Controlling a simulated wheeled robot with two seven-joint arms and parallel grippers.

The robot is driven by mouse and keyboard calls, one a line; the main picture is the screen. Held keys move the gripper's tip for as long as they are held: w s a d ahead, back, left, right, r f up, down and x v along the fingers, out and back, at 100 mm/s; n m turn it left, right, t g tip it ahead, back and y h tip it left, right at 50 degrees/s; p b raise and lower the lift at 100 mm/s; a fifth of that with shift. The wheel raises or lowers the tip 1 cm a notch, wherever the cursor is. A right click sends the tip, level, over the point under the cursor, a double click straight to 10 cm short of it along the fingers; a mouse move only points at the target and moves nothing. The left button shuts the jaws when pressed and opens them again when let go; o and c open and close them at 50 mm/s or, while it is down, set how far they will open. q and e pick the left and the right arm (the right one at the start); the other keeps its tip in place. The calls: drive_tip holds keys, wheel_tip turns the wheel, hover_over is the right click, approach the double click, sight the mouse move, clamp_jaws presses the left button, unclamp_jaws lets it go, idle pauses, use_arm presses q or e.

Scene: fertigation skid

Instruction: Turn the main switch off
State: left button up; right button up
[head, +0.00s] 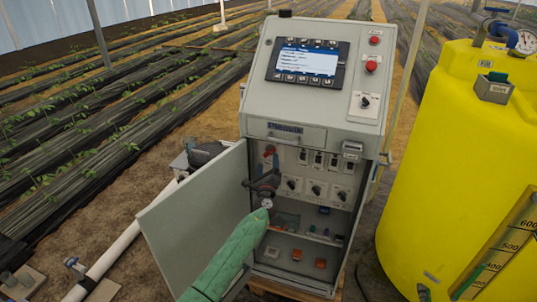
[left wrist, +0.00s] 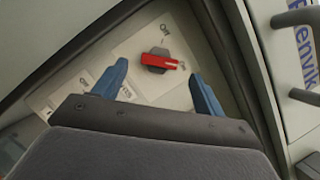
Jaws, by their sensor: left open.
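The main switch (left wrist: 158,61) shows in the left wrist view as a red bar handle on a dark round base, on a pale plate. Its red bar points right, toward a small label hard to read; another label above looks like OFF. In the head view the red switch (head: 269,150) is at the upper left inside the open cabinet. My left gripper (head: 266,178) reaches into the cabinet just below it. In the left wrist view its blue fingers (left wrist: 159,71) are open, one each side of the switch, with gaps and nothing held. My right gripper is not in view.
The grey cabinet (head: 316,110) has a screen and buttons above. Its door (head: 195,215) stands open to the left, beside my left arm. Dials (head: 315,189) and small parts sit inside, right of the gripper. A yellow tank (head: 455,150) stands at right.

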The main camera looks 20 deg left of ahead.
sight(268, 154)
use_arm(q)
drive_tip(key=shift+p+x, duration=0.7)
drive_tip(key=shift+x, duration=1.75)
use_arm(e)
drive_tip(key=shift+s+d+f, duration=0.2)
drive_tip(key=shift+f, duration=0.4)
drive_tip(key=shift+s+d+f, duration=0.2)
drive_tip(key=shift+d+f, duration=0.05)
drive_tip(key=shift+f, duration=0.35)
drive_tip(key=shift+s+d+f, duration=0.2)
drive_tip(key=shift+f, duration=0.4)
use_arm(q)
drive_tip(key=c, duration=1)
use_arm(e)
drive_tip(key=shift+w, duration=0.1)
